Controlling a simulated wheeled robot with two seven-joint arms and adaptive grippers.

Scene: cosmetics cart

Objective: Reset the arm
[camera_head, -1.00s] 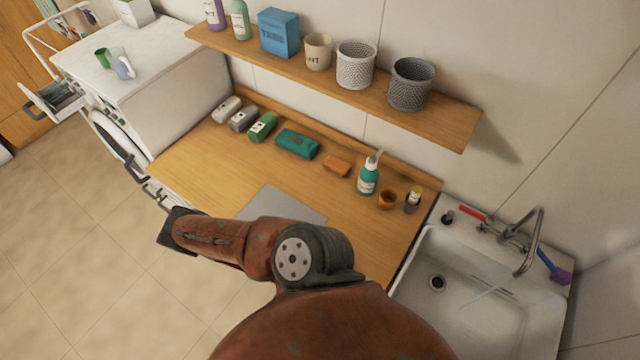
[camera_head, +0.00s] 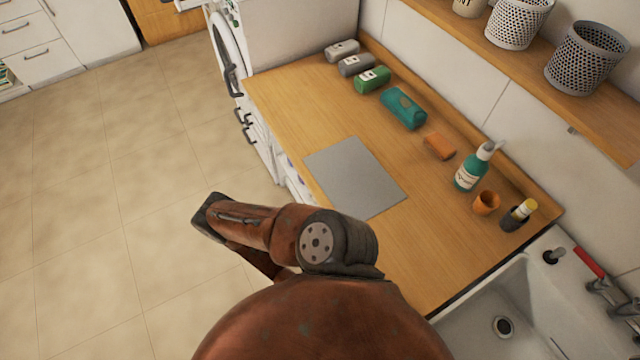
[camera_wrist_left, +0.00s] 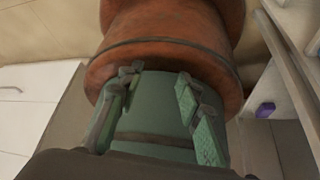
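My rust-brown arm (camera_head: 320,320) fills the bottom middle of the head view. Its dark end piece reaches left past the counter's front edge, over the floor. No gripper fingers show in the head view. In the left wrist view, my left gripper (camera_wrist_left: 157,76) has its two greenish fingers spread well apart. Nothing is seen held between them. Behind the fingers are a green cylinder and a rust-brown rounded part, which look like parts of my own body. My right gripper is in neither view.
The wooden counter (camera_head: 425,240) holds a grey mat (camera_head: 355,178), a teal pack (camera_head: 403,108), an orange bar (camera_head: 440,146), a pump bottle (camera_head: 473,170) and an orange cup (camera_head: 485,203). A sink (camera_head: 490,290) is at lower right. The tiled floor (camera_head: 100,200) is clear at left.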

